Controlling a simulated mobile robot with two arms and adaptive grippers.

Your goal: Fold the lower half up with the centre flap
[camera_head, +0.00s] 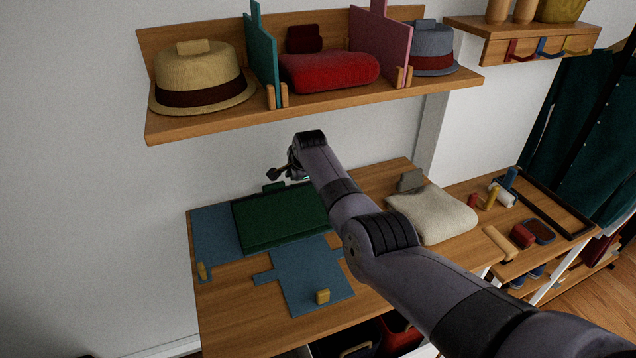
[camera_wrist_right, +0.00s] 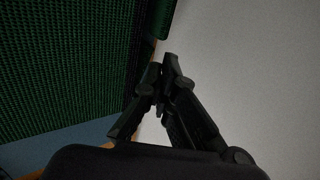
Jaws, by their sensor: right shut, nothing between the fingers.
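A dark green cloth (camera_head: 280,219) lies flat on the upper part of a blue folding board. The board's left panel (camera_head: 212,232) lies flat with a yellow grip at its lower corner. The centre flap (camera_head: 306,268) lies flat and bare toward the front, with a yellow block grip (camera_head: 322,296) on it. My right gripper (camera_head: 284,173) is shut and empty over the cloth's far edge, near the wall. In the right wrist view the shut fingers (camera_wrist_right: 166,72) show beside the cloth's green weave (camera_wrist_right: 65,60). My arm hides the board's right side. My left gripper is out of view.
A cream folded cloth (camera_head: 432,213) with a grey grip lies right of the board. A shelf (camera_head: 330,106) with hats and a red folded cloth hangs above. Rollers and brushes (camera_head: 524,236) sit on the right. The desk's front left is clear.

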